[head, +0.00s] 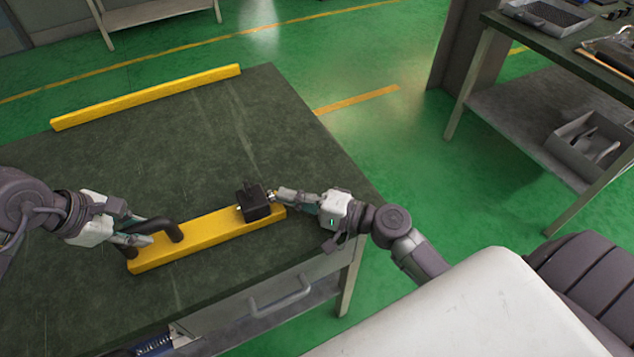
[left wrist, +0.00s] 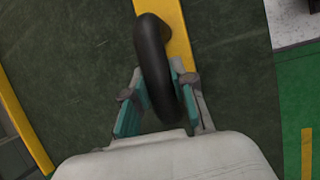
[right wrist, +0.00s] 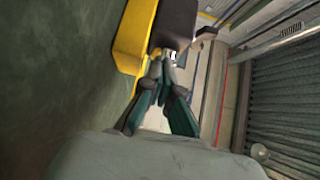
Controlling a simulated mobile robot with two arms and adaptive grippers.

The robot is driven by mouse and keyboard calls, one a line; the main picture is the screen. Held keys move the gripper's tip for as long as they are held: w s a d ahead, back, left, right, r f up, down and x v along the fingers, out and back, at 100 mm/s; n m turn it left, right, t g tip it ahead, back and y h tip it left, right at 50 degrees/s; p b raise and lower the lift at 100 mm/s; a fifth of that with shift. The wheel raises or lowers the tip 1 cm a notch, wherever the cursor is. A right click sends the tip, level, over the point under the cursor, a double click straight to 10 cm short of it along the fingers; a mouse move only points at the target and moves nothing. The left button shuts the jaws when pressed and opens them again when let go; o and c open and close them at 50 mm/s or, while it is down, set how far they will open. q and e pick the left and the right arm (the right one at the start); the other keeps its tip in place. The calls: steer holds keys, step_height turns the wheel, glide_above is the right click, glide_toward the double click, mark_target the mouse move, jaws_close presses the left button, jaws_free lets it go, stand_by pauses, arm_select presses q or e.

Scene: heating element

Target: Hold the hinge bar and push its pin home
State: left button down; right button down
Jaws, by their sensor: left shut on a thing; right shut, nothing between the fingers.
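The yellow hinge bar (head: 205,236) lies on the dark green bench top. It carries a curved black handle (head: 165,226) at its left end and a black hinge block (head: 254,203) towards its right end. My left gripper (head: 138,236) is shut on the handle; the left wrist view shows the handle (left wrist: 153,60) between the teal fingers. My right gripper (head: 277,195) is shut and empty, its tips at the block's right side. A small shiny pin end (right wrist: 173,56) shows by the fingertips (right wrist: 164,68) in the right wrist view; contact and pin depth are unclear.
A second yellow bar (head: 150,97) lies along the bench's far edge. The bench top (head: 190,150) between the two bars is clear. A drawer handle (head: 281,293) sticks out at the front. Another bench with trays (head: 545,14) stands at the right, across the green floor.

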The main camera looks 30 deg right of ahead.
arm_select(q)
steer(key=shift+d, duration=0.15)
arm_select(e)
steer(key=d, duration=0.4)
steer(key=shift+s+d, duration=0.2)
steer(key=shift+s, duration=0.05)
steer(key=v, duration=0.9)
steer(key=shift+s+d, duration=0.15)
steer(key=shift+s, duration=0.05)
arm_select(q)
steer(key=c, duration=0.9)
jaws_free()
steer(key=shift+r, duration=0.1)
